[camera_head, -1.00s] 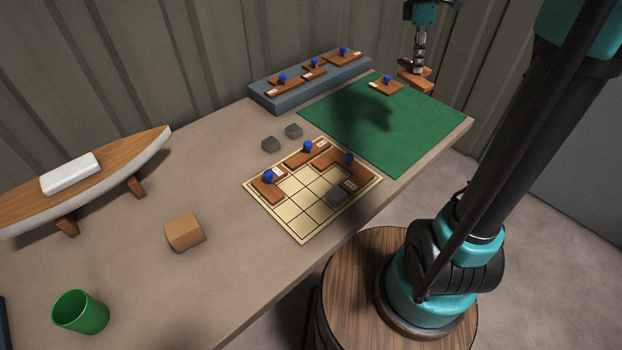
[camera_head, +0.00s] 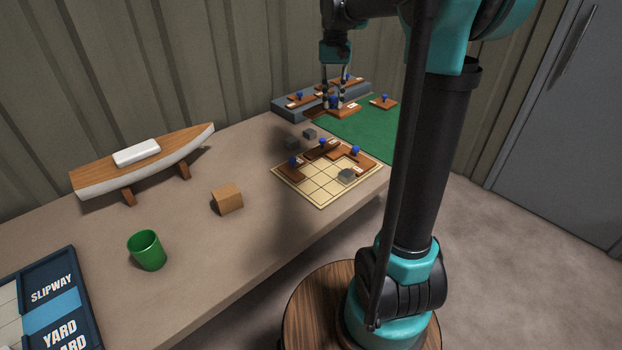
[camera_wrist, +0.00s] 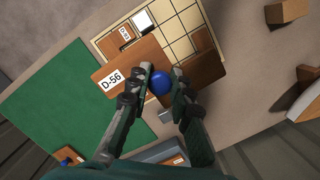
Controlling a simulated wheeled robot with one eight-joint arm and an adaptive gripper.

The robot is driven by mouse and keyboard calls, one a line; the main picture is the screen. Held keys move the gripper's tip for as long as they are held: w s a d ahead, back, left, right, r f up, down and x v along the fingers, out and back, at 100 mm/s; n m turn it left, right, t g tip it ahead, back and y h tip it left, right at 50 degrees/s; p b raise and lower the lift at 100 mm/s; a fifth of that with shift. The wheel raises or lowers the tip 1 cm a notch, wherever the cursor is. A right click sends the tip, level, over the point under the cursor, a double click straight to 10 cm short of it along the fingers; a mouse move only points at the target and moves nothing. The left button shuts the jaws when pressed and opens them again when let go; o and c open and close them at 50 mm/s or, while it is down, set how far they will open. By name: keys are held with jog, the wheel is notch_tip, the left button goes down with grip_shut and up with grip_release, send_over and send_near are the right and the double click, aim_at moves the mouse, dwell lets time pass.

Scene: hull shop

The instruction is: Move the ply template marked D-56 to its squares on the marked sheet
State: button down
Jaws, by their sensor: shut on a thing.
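My gripper (camera_head: 335,97) is shut on the blue knob (camera_wrist: 160,83) of a brown ply template. Its label reads D-56 in the wrist view, and the template (camera_wrist: 128,64) is held level, above the table between the rack and the marked sheet. In the wrist view it hides part of the sheet (camera_wrist: 190,22). The pale gridded sheet (camera_head: 322,195) lies on the table, nearer than my gripper in the head view. Three templates with blue knobs lie along its left, far and right sides; middle and near squares are bare. A grey block (camera_head: 347,175) sits on its right part.
A blue-grey rack (camera_head: 290,111) with templates stands behind my gripper. A green mat (camera_head: 365,132) bears another template (camera_head: 383,102). Two loose grey blocks (camera_head: 309,133) lie beyond the sheet. A wooden block (camera_head: 227,199), green cup (camera_head: 147,251) and model boat (camera_head: 145,165) stand left.

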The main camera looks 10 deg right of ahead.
jog(key=shift+s+a+f, duration=0.15)
jog(key=shift+a, duration=0.15)
notch_tip(320, 180, down, 20)
jog(key=shift+s+a+r, duration=0.1)
jog(key=shift+r, duration=0.05)
dwell(0.4)
jog(key=c, duration=1.4)
grip_release()
jog(key=shift+o, duration=0.2)
notch_tip(320, 180, up, 12)
jog(key=w, duration=0.1)
jog(key=shift+w, duration=0.4)
